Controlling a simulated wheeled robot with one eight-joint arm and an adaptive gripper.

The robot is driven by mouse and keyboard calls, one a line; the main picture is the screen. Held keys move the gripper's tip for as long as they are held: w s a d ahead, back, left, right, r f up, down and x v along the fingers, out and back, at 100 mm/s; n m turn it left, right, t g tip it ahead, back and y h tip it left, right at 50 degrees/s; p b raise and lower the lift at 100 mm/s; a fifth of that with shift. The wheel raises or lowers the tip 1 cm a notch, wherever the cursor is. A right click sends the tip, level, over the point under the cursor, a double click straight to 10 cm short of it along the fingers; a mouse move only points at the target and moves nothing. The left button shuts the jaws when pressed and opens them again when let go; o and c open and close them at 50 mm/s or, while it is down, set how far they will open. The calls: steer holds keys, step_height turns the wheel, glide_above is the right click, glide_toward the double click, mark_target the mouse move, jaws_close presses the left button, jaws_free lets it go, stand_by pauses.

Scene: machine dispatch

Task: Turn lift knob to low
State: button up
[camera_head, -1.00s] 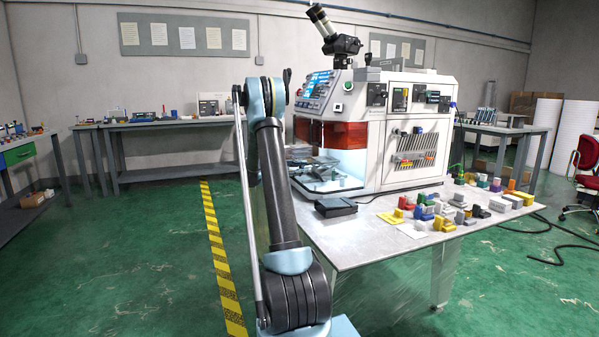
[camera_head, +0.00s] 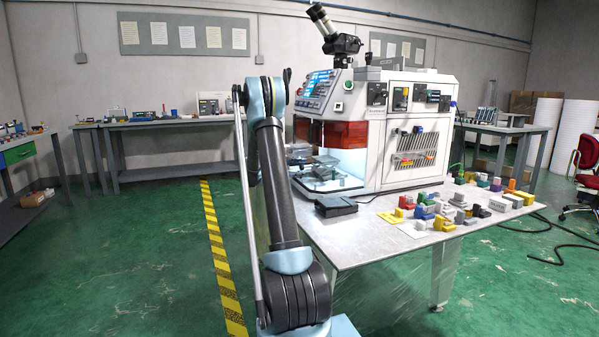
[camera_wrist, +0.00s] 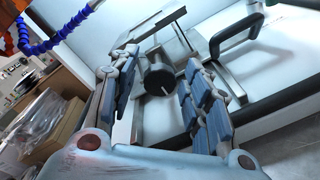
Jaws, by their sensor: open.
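A dark round knob (camera_wrist: 158,80) with a white pointer line shows in the wrist view, on a metal bracket of a white panel. The line slants from the knob's middle toward its lower right edge. No label is readable, so I cannot tell which setting it points to. My gripper (camera_wrist: 163,68) is open, with its blue padded fingers on either side of the knob in the picture. I cannot tell whether either finger touches it. In the head view the white machine (camera_head: 372,155) stands on a table, and my gripper is hidden there.
In the wrist view, a black handle (camera_wrist: 240,35) is right of the knob and a blue coiled hose (camera_wrist: 55,40) is upper left. In the head view, the table (camera_head: 365,245) carries a black box (camera_head: 335,205) and several coloured blocks.

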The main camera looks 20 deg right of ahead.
steer(key=shift+a, duration=0.1)
steer(key=a, duration=1.1)
steer(key=shift+a+r, duration=0.35)
steer(key=shift+a, duration=0.05)
steer(key=s+a+m+y, duration=0.3)
steer(key=s+y, duration=0.6)
steer(key=s, duration=1.9)
steer(key=s+a+f+m+y, duration=0.2)
steer(key=s+a+f, duration=0.2)
steer(key=s, duration=0.4)
steer(key=s+a+f+m+t+y, duration=0.1)
steer(key=s+a+f+m+y, duration=0.1)
steer(key=s, duration=0.6)
steer(key=s+a+f+m+y, duration=0.2)
steer(key=s+a+f+y, duration=0.2)
steer(key=s+a+f, duration=0.2)
steer(key=s+f, duration=0.1)
steer(key=s, duration=0.1)
steer(key=shift+s+a+f+t, duration=0.35)
steer(key=shift+t, duration=0.05)
